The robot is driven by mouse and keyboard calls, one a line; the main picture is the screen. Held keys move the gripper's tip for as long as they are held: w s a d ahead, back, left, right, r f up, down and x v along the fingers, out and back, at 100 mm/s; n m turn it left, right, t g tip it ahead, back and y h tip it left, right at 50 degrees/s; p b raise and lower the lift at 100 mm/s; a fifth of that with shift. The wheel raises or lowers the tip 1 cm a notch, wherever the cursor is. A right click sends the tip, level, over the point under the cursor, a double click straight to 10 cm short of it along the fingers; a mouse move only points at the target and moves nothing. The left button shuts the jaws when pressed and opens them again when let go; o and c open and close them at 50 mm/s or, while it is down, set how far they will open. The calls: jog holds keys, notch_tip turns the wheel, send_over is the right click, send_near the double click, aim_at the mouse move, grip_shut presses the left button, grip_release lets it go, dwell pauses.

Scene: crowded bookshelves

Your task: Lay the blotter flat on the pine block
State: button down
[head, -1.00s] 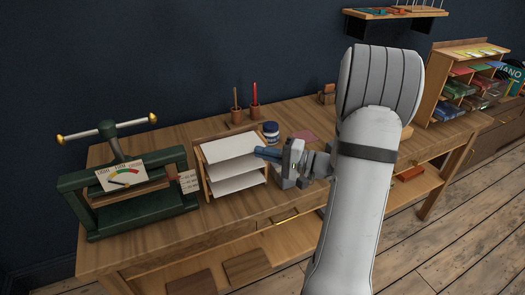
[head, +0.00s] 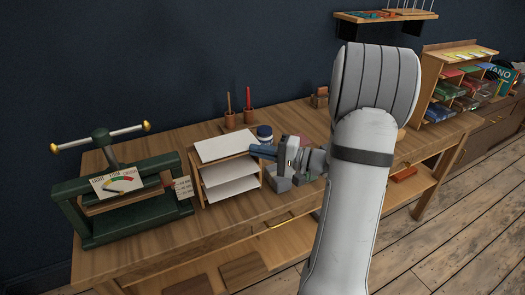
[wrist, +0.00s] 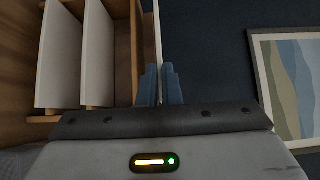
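A wooden rack (head: 205,194) on the bench holds several white sheets in tiers. The top white sheet (head: 222,146), likely the blotter, lies on the uppermost tier. My gripper (head: 262,152) is at this sheet's right edge. In the wrist view my gripper's blue fingers (wrist: 161,84) are close together, with the thin edge of the sheet (wrist: 156,35) running in between them. The fingers look shut on it. I cannot make out the pine block clearly; a small patch of pale wood (head: 401,133) shows beside my arm, which hides much of the bench there.
A green press (head: 125,199) stands left of the rack. A shelf of colored books (head: 445,85) is at the far right. A wall shelf (head: 385,16) hangs above.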

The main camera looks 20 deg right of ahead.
jog(key=s+d+r, duration=0.5)
jog(key=s+d, duration=0.4)
jog(key=d, duration=0.1)
jog(key=shift+s, duration=0.25)
dwell(0.5)
